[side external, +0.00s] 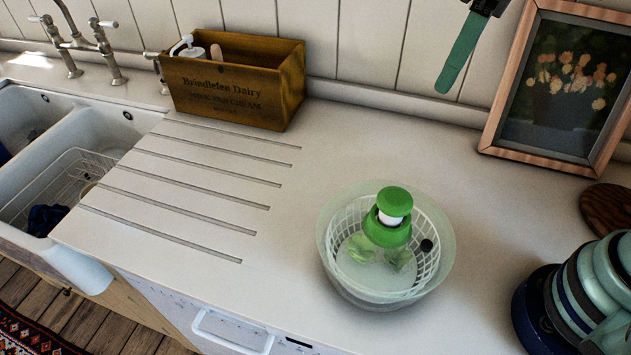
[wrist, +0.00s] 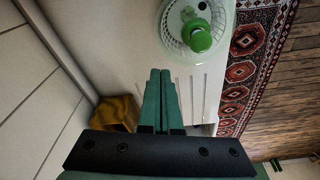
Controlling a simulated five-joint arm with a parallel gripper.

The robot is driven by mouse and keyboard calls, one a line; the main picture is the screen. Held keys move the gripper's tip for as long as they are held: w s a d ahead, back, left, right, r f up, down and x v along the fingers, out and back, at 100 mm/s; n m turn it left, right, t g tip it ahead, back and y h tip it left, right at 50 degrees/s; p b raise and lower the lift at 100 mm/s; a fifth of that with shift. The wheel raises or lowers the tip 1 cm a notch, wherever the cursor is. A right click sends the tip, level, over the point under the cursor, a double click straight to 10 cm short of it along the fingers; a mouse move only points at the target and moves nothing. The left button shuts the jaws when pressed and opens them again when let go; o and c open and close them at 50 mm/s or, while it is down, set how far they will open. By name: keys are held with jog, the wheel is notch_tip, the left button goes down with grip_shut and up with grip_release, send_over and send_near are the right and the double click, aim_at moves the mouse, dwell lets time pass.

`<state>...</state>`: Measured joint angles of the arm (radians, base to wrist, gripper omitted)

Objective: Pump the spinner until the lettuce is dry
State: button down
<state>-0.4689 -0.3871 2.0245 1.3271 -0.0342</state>
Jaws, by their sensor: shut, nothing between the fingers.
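The salad spinner (side external: 329,253) stands upright on the white counter, a clear bowl with a white basket inside. Its green pump knob (side external: 394,200) is up, with a white shaft showing below it. Pale green lettuce (side external: 361,247) shows through the lid. My gripper (side external: 446,86) has teal fingers, shut and empty, high near the back wall, above and behind the spinner and apart from it. In the wrist view, the shut fingers (wrist: 160,73) point toward the spinner's green knob (wrist: 199,38) at the top right.
A wooden crate (side external: 230,88) holding bottles stands at the back left, by the sink (side external: 70,130). A framed flower picture (side external: 495,140) leans at the back right. Stacked teal dishes (side external: 585,290) stand right of the spinner. The counter left of the spinner is clear.

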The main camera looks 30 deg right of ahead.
aim_at(397, 197)
jog(key=s+a+r+n+g+h, duration=0.1)
jog(key=s+a+r+n, duration=0.1)
jog(key=a, duration=0.5)
jog(key=shift+s+a+r+n+g, duration=0.35)
jog(key=shift+s+n, duration=0.25)
jog(key=shift+s, duration=0.2)
jog(key=shift+d+f, duration=0.1)
jog(key=shift+f, duration=0.05)
notch_tip(397, 197, down, 14)
jog(key=shift+r, duration=0.1)
